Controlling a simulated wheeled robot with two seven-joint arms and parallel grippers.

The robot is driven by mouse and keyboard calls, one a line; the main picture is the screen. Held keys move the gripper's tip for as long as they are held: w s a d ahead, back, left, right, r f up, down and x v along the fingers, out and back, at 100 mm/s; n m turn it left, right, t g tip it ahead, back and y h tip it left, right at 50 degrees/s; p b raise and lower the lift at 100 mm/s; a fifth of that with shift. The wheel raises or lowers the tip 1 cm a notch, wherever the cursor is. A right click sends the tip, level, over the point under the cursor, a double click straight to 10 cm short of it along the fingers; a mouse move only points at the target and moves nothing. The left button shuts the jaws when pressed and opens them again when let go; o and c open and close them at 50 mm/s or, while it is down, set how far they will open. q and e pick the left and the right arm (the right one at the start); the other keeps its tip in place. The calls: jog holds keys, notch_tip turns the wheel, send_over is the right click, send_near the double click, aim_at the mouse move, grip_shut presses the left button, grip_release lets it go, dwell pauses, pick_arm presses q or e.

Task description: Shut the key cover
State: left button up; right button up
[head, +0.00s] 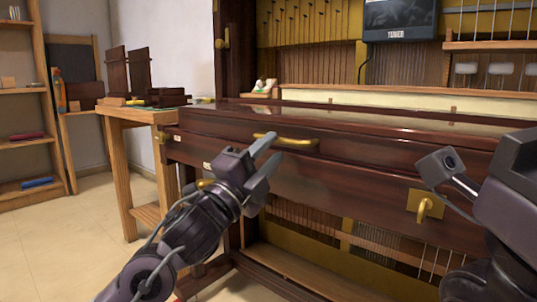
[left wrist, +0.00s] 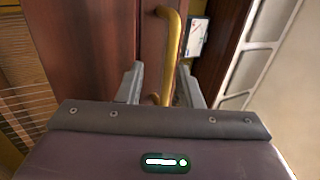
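A dark red-brown glossy wood panel (head: 230,145), which looks like the key cover, spans the piano's front. It carries a curved brass handle (head: 285,141). My left gripper (head: 272,149) is open in front of the panel, close to the handle's left part. In the left wrist view the brass handle (left wrist: 172,50) shows between and beyond the two spread fingers (left wrist: 160,88). I cannot tell whether they touch it. My right arm is at the right edge of the head view; its gripper (head: 442,166) is only partly visible, and its fingers' state is unclear.
A second brass fitting (head: 425,205) is on the lower front at right. A wooden side table (head: 118,113) stands at left, with shelves (head: 20,142) beyond. A dark screen (head: 399,18) hangs above the piano. The tiled floor (head: 90,230) at left is clear.

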pick_arm(q)
jog(key=p+v, duration=0.2)
jog(key=v, duration=0.5)
jog(key=shift+s+a+f, duration=0.2)
jog(key=shift+s, duration=0.1)
